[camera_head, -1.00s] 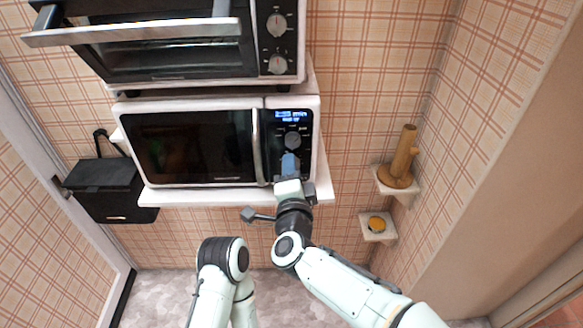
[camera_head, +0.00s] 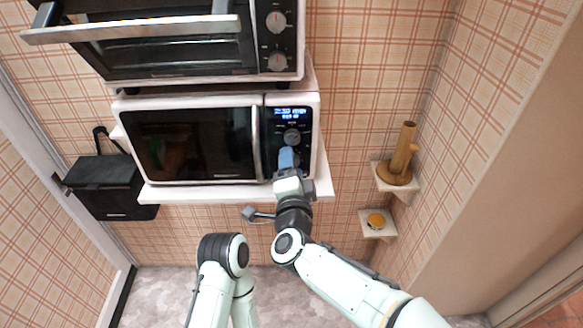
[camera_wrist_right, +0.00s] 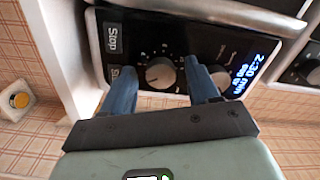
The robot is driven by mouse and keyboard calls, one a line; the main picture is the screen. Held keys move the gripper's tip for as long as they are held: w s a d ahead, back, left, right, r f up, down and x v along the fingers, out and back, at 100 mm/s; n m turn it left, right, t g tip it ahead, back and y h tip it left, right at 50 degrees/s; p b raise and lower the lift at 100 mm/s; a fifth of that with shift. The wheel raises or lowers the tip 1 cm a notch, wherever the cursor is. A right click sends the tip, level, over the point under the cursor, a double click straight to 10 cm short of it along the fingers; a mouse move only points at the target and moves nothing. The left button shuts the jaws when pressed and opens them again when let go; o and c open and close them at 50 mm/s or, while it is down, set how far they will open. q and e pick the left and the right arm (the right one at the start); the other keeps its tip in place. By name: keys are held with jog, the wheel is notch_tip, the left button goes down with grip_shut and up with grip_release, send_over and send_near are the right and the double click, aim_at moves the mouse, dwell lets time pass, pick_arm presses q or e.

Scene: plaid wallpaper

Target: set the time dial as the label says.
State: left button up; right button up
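The microwave (camera_head: 190,184) has a black control panel at its right. Its lit blue display (camera_head: 291,114) reads "2:30 min" in the right wrist view (camera_wrist_right: 248,72), with a smaller line too blurred to read. The upper dial (camera_head: 292,137) shows below the display; it also shows in the wrist view (camera_wrist_right: 222,80). The lower dial (camera_wrist_right: 160,73), ringed by small marks, is hidden behind my gripper in the head view. My right gripper (camera_head: 287,158) is open, its blue fingers on either side of the lower dial in the wrist view (camera_wrist_right: 161,88); contact cannot be told.
A toaster oven (camera_head: 180,76) stands above the microwave. A black box (camera_head: 105,188) hangs at the left. Small wall shelves at the right hold a wooden peg-like object (camera_head: 404,158) and a yellow round object (camera_head: 376,221). A white shelf (camera_head: 210,196) supports the microwave.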

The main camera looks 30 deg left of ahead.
jog(key=shift+s, duration=0.1)
jog(key=b+v, duration=0.2)
jog(key=v, duration=1.1)
jog(key=shift+d, duration=0.2)
